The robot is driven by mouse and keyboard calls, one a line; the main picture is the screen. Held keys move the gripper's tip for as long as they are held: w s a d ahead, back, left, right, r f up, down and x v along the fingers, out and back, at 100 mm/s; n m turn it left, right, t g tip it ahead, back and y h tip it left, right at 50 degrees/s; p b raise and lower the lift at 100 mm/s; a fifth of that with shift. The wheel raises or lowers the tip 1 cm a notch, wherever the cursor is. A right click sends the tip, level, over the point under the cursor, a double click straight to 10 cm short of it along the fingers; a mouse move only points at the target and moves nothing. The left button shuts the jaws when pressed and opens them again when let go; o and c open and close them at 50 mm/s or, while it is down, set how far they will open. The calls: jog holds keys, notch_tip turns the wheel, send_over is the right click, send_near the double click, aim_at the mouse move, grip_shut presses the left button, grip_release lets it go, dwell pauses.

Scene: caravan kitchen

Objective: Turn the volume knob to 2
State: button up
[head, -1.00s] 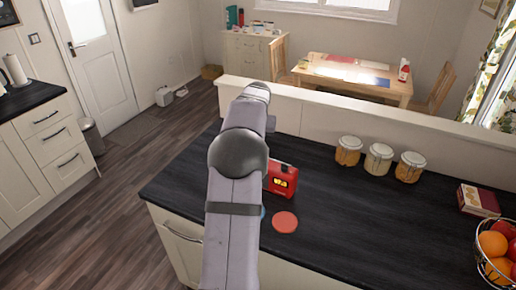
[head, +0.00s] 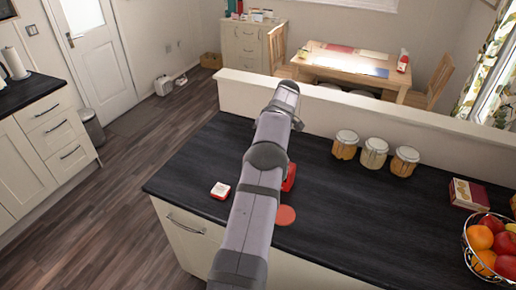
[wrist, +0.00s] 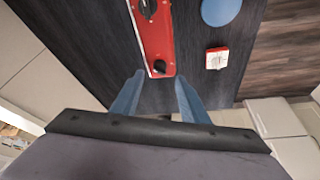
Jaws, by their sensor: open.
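A red device (wrist: 152,38) with two dark knobs lies on the dark worktop in the wrist view. One knob (wrist: 148,9) is near the top edge of that view and a smaller one (wrist: 159,67) is at the device's near end. In the head view my arm hides most of the red device (head: 290,178). My gripper (wrist: 159,80) is open, its two blue fingers apart with the smaller knob between or just beyond their tips. I cannot tell whether they touch it. The knobs' settings are not readable. The head view does not show my gripper.
A small white and red item (head: 220,190) and a red disc (head: 286,215) lie on the worktop (head: 350,225). A blue disc (wrist: 220,10) shows in the wrist view. Several jars (head: 375,153), a box (head: 468,194) and a fruit basket (head: 490,245) stand to the right.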

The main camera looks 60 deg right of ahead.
jog(key=shift+p+x, duration=1.6)
jog(key=shift+x, duration=1.55)
grip_shut()
